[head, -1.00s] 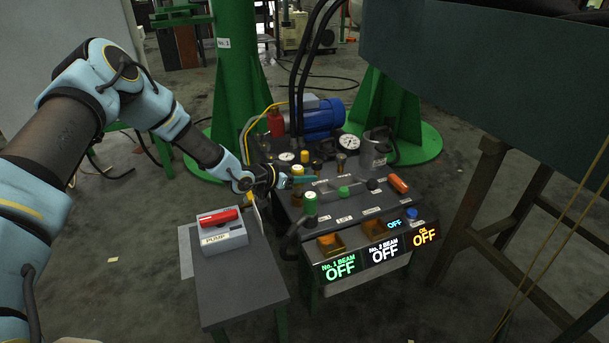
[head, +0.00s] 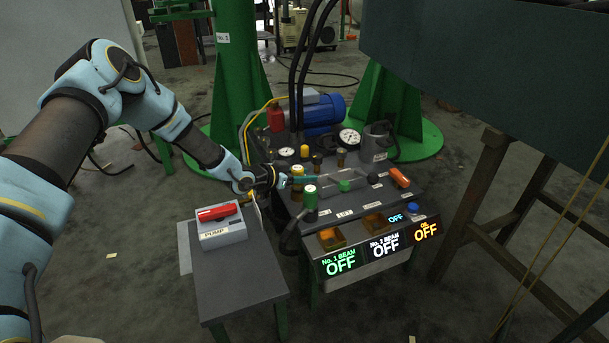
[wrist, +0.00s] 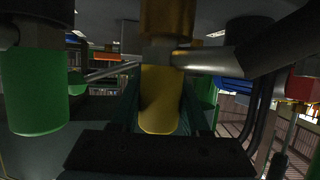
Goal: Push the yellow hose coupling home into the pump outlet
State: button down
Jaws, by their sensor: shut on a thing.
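The yellow hose coupling (wrist: 160,97) stands upright in the middle of the wrist view, between the two teal fingers of my gripper (wrist: 162,118). A metal section and a brass-coloured part (wrist: 167,18) show directly above it. In the head view my gripper (head: 298,179) reaches in from the left at the panel's left edge, shut on the yellow coupling (head: 297,170). The pump outlet is not clearly told apart, and I cannot tell how deep the coupling sits.
A green cylinder (wrist: 34,92) hangs close on the left in the wrist view. The control panel (head: 330,205) carries a green-capped part (head: 310,197), gauges (head: 349,137) and an orange handle (head: 400,177). A box with a red switch (head: 220,225) stands on a small table (head: 240,280).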

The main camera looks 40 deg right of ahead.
jog(key=shift+f, duration=0.2)
jog(key=shift+c, duration=1.5)
grip_release()
jog(key=shift+a, duration=0.1)
jog(key=p+v, duration=0.1)
jog(key=v, duration=0.9)
jog(key=shift+a+r+p, duration=0.25)
jog(key=shift+a+p, duration=0.05)
jog(key=shift+p, duration=0.1)
